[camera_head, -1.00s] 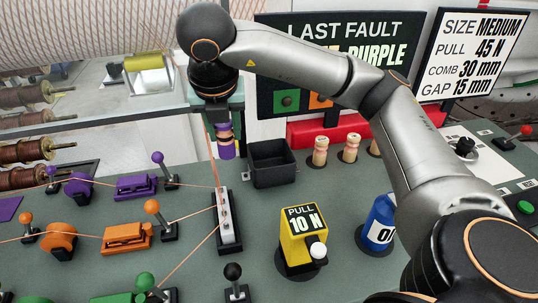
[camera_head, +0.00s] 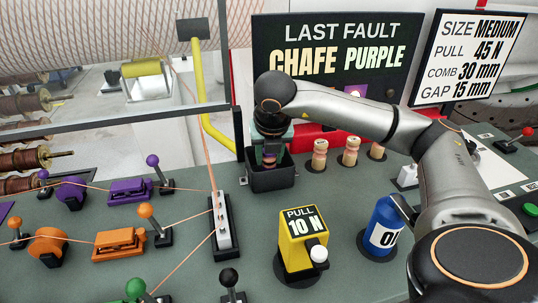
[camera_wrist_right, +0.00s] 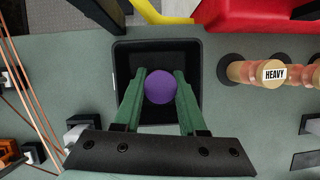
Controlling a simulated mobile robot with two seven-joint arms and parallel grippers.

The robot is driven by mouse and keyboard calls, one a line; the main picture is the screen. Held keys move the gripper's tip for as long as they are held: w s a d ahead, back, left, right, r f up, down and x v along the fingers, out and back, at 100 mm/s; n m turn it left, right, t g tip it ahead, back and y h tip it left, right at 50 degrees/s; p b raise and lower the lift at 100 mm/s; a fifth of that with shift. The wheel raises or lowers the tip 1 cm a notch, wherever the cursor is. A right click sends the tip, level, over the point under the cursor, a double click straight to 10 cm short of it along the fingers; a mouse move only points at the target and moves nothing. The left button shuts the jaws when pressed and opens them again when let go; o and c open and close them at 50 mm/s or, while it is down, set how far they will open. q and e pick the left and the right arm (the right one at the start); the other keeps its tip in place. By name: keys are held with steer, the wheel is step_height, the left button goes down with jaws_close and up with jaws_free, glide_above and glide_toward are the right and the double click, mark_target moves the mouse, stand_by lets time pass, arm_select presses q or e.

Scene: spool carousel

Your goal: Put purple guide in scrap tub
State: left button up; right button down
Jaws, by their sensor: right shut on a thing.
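The purple guide (camera_wrist_right: 160,86) is a rounded purple piece, held between the two green fingers of my right gripper (camera_wrist_right: 159,90). In the head view my right gripper (camera_head: 270,152) points down over the black scrap tub (camera_head: 271,182), with the guide (camera_head: 269,160) at the tub's mouth. The wrist view shows the guide inside the outline of the square tub (camera_wrist_right: 122,70). How far it is above the tub floor I cannot tell. My left gripper does not show.
Pale wooden guides (camera_head: 320,153) stand just right of the tub, one marked HEAVY (camera_wrist_right: 275,73) in the wrist view. A red block (camera_wrist_right: 262,15) lies behind. Copper wires (camera_head: 210,160) run at left.

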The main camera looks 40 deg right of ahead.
steer(key=shift+f, duration=0.25)
steer(key=shift+c, duration=2.3)
jaws_free()
steer(key=shift+r, duration=0.1)
steer(key=shift+r, duration=0.1)
steer(key=shift+a+r, duration=0.1)
steer(key=shift+r, duration=0.1)
steer(key=p+v, duration=0.1)
steer(key=v, duration=1)
steer(key=shift+s+r+p, duration=0.15)
steer(key=shift+r+p, duration=0.15)
steer(key=shift+a, duration=0.1)
